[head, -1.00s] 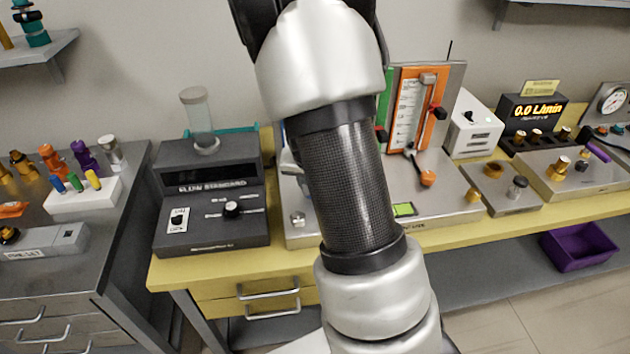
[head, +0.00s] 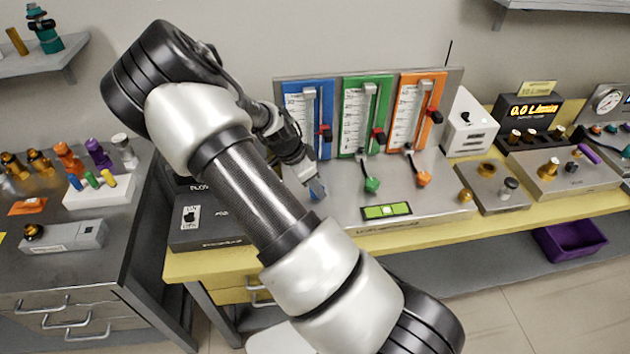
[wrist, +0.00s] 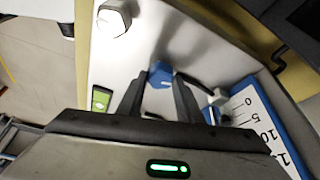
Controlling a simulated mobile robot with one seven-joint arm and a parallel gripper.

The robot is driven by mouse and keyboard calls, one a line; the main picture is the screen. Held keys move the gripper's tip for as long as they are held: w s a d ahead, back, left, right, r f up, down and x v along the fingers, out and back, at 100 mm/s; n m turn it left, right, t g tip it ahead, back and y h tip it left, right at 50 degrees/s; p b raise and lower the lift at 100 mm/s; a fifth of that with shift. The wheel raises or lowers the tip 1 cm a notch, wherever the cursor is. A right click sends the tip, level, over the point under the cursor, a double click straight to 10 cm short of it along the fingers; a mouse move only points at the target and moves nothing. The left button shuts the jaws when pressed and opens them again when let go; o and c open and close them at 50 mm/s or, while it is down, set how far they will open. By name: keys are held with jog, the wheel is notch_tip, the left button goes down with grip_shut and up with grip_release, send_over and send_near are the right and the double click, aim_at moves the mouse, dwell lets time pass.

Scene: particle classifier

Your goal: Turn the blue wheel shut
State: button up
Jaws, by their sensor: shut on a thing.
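The blue wheel (head: 316,193) is at the lower front of the blue flow panel (head: 318,88), mostly hidden by my gripper (head: 312,182) in the head view. In the wrist view the blue wheel (wrist: 160,76) is a small faceted knob between the two dark fingers of my gripper (wrist: 161,80). The fingers are closed around it. The wheel's exact turn angle cannot be told. The blue panel's scale (wrist: 250,112) shows at the right of the wrist view.
A green wheel (head: 372,185) and an orange wheel (head: 424,179) stand to the right on the same steel base. A green level (head: 386,210) lies in front. A dark flow standard box (head: 205,235) is at the left, partly behind my arm.

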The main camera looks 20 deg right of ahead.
jog(key=shift+w+f+m+g, duration=0.1)
jog(key=shift+m+g, duration=0.5)
jog(key=shift+m, duration=0.8)
jog(key=o, duration=1)
jog(key=shift+o, duration=0.2)
jog(key=v, duration=1.7)
jog(key=shift+r+p, duration=0.3)
jog(key=shift+p, duration=0.05)
